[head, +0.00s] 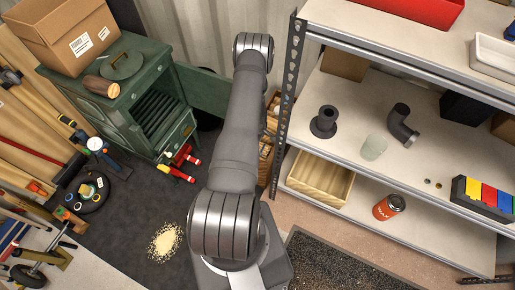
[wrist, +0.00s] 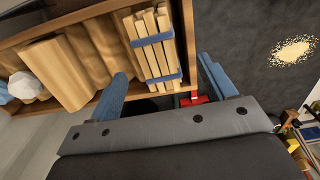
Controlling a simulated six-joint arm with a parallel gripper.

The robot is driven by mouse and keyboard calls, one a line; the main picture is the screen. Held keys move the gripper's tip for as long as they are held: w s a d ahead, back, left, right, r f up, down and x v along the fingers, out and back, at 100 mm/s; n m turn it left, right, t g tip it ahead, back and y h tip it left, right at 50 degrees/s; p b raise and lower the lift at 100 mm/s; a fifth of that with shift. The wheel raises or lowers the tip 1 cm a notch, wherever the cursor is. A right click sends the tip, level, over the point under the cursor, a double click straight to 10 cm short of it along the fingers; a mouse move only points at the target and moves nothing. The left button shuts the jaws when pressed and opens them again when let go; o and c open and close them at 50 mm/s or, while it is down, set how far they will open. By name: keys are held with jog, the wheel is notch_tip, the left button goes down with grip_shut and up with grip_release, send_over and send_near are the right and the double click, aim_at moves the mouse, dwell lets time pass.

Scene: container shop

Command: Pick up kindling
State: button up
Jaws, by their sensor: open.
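The kindling (wrist: 151,42) is a bundle of pale sticks tied with two blue bands. In the wrist view it lies at the right end of a wooden crate (wrist: 102,5). My gripper (wrist: 163,68) is open and empty, with its blue fingers on either side of the bundle's near end in the picture. The left finger overlaps the crate's inside and the right finger is outside its right wall. I cannot tell how high the fingers are above the bundle. In the head view my arm hides the gripper and the kindling.
The crate also holds brown wood pieces (wrist: 55,72) and a whitish lump (wrist: 24,85). In the head view a green stove (head: 150,95) stands left of my arm and a metal shelf (head: 440,140) stands right. Pale shavings (head: 165,242) lie on the dark mat.

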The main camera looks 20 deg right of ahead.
aim_at(264, 148)
jog(key=shift+w+f, duration=0.15)
jog(key=shift+f, duration=0.75)
jog(key=shift+w+f, duration=0.1)
jog(key=shift+f, duration=0.8)
jog(key=shift+c, duration=0.3)
jog(key=c, duration=1)
jog(key=shift+c, duration=0.2)
jog(key=shift+r, duration=0.1)
